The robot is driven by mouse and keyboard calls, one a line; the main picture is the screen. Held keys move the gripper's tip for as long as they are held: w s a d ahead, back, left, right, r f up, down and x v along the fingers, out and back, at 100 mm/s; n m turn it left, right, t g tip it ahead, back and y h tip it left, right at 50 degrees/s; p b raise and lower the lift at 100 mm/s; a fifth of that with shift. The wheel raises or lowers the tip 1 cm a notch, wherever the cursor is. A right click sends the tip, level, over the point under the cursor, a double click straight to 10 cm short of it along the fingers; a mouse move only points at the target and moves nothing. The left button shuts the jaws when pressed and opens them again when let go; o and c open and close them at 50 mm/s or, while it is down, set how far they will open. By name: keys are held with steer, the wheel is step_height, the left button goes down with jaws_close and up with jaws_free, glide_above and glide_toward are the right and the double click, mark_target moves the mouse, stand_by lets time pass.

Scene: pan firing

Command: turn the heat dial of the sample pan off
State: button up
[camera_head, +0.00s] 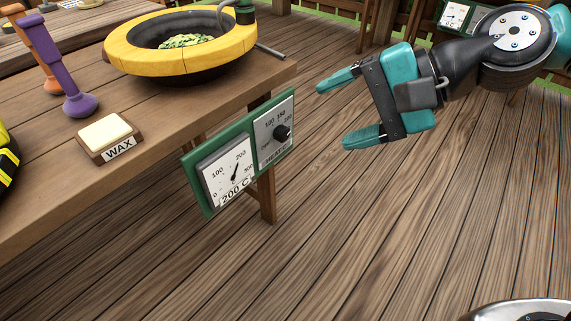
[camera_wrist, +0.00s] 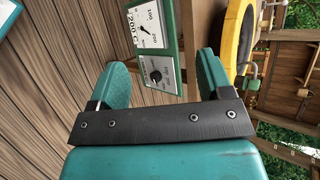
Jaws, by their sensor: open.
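The heat dial (camera_head: 282,132) is a black knob on a white scale plate, at the right end of a green panel (camera_head: 188,172) on the table's front edge. A gauge (camera_head: 231,173) reading about 200 C sits left of it. The sample pan (camera_head: 120,48) is a yellow-rimmed dark bowl with green bits, on the table above. My gripper (camera_head: 333,114) is open and empty, to the right of the dial and apart from it. In the wrist view the dial (camera_wrist: 155,76) shows beyond and between my open fingers (camera_wrist: 165,78). Which mark the knob points at is too small to tell.
A wax block labelled WAX (camera_head: 107,135) and purple (camera_head: 78,100) and orange (camera_head: 45,70) handled tools stand on the table. A padlock-like fitting (camera_head: 243,10) is at the pan's rim. The wooden floor (camera_head: 400,220) right of the panel is clear.

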steer(key=w+f+m+t+y+b, duration=0.2)
steer(key=w+f+m+b, duration=0.25)
steer(key=f+b, duration=0.3)
steer(key=w+f+m+t+y+b, duration=0.1)
steer(key=w+f+m+t+b, duration=0.15)
steer(key=f+m+b, duration=0.5)
steer(key=m+t+b, duration=0.5)
steer(key=m+b, duration=0.4)
steer(key=b, duration=0.1)
glide_toward(286, 136)
steer(key=p+x, duration=1)
steer(key=p, duration=0.2)
steer(key=shift+w+a+p, duration=0.2)
steer(key=shift+p, duration=0.1)
steer(key=shift+c, duration=0.3)
steer(key=c, duration=0.9)
